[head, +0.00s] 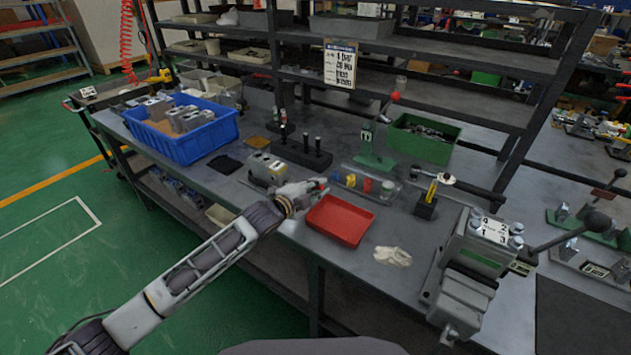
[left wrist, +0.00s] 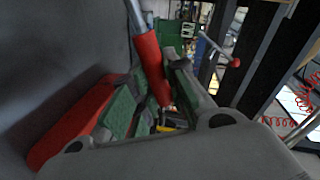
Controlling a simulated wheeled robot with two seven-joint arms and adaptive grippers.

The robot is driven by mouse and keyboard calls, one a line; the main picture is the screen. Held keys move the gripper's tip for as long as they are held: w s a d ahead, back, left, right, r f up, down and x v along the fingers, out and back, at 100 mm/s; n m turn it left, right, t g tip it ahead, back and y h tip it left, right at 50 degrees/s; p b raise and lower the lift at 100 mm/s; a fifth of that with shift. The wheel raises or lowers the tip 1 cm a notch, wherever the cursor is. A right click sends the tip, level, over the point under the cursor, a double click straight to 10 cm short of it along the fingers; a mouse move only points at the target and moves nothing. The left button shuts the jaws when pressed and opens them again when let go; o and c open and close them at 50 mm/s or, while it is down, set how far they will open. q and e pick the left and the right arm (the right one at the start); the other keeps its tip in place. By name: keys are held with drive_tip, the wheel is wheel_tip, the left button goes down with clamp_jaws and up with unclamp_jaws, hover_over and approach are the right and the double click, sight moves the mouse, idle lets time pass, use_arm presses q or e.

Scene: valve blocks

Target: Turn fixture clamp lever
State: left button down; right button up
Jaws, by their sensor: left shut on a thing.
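A green fixture (head: 373,160) stands on the bench, with a lever (head: 386,108) rising from it to a red ball knob. A red-knobbed lever (left wrist: 222,52) also shows in the left wrist view. My left gripper (head: 318,187) is low over the bench, behind the red tray and left of the fixture, apart from its lever. In the left wrist view its green-padded fingers (left wrist: 155,112) are around the end of a red cylindrical handle (left wrist: 150,68) with a metal shaft. What the handle belongs to cannot be told. My right gripper is not in view.
A red tray (head: 340,220) lies in front of my left gripper. A clear tray with coloured cylinders (head: 366,184) and a green bin (head: 422,138) are near the fixture. A grey vise (head: 465,270) stands at right, a blue crate (head: 200,140) at left, and shelves behind.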

use_arm(q)
drive_tip(key=shift+f, duration=0.3)
drive_tip(key=shift+s, duration=0.1)
drive_tip(key=c, duration=1.4)
unclamp_jaws()
drive_tip(key=shift+s+a, duration=0.1)
drive_tip(key=shift+s+a+r, duration=0.15)
drive_tip(key=shift+s+a, duration=0.2)
drive_tip(key=shift+s, duration=0.05)
drive_tip(key=shift+v, duration=5.15)
drive_tip(key=shift+s, duration=0.15)
